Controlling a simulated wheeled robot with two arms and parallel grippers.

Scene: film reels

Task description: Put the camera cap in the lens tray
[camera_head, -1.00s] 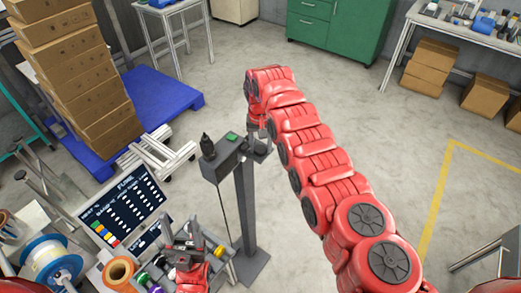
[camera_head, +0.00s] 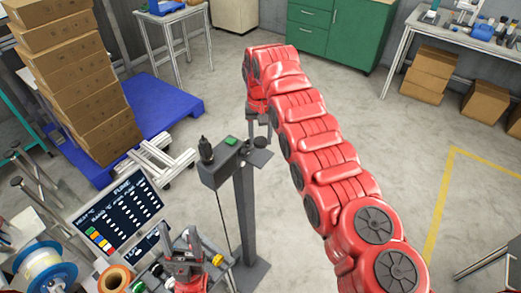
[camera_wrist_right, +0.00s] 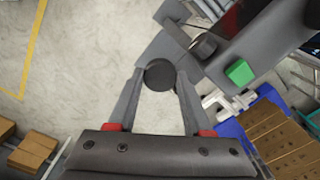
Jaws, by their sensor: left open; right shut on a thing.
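A black round cap (camera_wrist_right: 160,75) sits between the fingertips of my right gripper (camera_wrist_right: 159,82) in the right wrist view, and the fingers are shut on it. In the head view my right gripper (camera_head: 262,122) is over the small plate of a dark grey stand (camera_head: 223,163), and a black round piece (camera_head: 260,142) shows just below it. I cannot tell whether the cap touches the plate. My left gripper (camera_head: 184,243) is open and points up at the lower left. I cannot make out with certainty which thing is the lens tray.
The stand carries a box with a green button (camera_head: 231,140). A dark screen (camera_head: 122,205), spools (camera_head: 45,272) and small coloured items crowd the lower left. Stacked cartons (camera_head: 80,80) stand on a blue pallet (camera_head: 175,105).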

